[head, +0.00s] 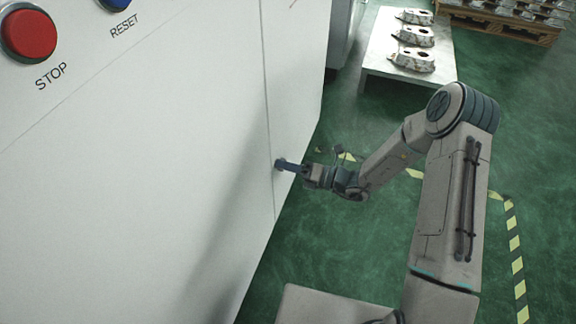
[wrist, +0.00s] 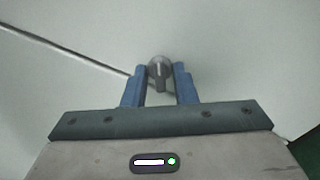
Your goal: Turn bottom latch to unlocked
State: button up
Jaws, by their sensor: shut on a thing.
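The bottom latch (wrist: 159,70) is a small round metal knob with a narrow tab, set on the white cabinet panel close to a door seam. My gripper (wrist: 160,80) has its two blue fingers on either side of the latch, shut on its tab. In the head view my gripper (head: 284,165) reaches the white cabinet face (head: 200,180) from the right, at the seam. The latch itself is hidden behind the fingers there.
Red STOP (head: 28,35) and blue RESET (head: 116,3) buttons sit at the upper left of the cabinet. A white table (head: 378,65) with several castings (head: 412,60) stands behind.

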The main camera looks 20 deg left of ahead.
jog(key=n+p, duration=0.1)
jog(key=n, duration=1)
dwell(0.3)
jog(key=shift+n, duration=0.3)
jog(key=o, duration=0.7)
jog(key=shift+c, duration=0.2)
jog(key=shift+d, duration=0.1)
jog(key=s+d+p, duration=0.1)
jog(key=d+p, duration=0.1)
jog(key=d, duration=1.1)
jog(key=shift+d, duration=0.3)
